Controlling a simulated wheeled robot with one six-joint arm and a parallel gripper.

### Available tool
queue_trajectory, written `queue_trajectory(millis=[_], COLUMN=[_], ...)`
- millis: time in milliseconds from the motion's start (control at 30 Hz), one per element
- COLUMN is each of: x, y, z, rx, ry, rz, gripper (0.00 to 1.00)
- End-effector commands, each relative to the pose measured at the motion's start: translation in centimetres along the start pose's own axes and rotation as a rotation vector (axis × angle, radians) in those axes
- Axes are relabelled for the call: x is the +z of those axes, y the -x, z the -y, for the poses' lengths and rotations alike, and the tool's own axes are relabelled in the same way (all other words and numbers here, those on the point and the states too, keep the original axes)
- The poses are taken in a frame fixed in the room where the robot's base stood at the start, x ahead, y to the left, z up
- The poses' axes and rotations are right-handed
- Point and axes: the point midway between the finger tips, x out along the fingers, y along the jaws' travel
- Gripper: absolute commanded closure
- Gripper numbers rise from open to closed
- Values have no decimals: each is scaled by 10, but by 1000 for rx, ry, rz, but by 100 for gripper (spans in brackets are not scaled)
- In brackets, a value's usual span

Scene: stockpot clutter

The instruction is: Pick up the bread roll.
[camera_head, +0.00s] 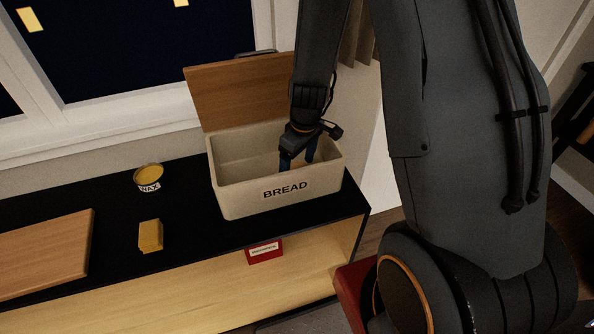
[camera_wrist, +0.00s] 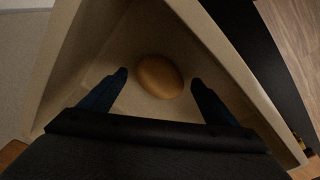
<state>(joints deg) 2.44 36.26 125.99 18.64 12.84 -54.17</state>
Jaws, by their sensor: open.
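The bread roll (camera_wrist: 160,77) is a brown oval lying on the floor of the cream bread bin (camera_head: 285,203). In the wrist view it sits between and just beyond the two blue fingers of my gripper (camera_wrist: 159,85), which are open and apart from it. In the head view my gripper (camera_head: 298,160) reaches down into the right part of the bin, and the roll is mostly hidden behind the fingers and the bin's front wall. The bin, marked BREAD, has its wooden lid (camera_head: 235,90) raised at the back.
The bin's walls stand close around my gripper. A wax tin (camera_head: 149,178) and a yellow block (camera_head: 150,236) stand left of the bin on the black top. A wooden board (camera_head: 45,252) lies farther left. A red box (camera_head: 264,251) is on the shelf below.

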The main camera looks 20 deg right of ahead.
Motion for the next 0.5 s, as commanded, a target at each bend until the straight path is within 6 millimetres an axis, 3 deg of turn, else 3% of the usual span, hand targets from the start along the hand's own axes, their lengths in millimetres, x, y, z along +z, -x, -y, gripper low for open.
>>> queue_trajectory(millis=[200, 467, 500], x=[0, 0, 0], y=[0, 0, 0], z=[0, 0, 0], rx=[0, 0, 0], ry=[0, 0, 0], rz=[-1, 0, -1], gripper=[17, 61, 62])
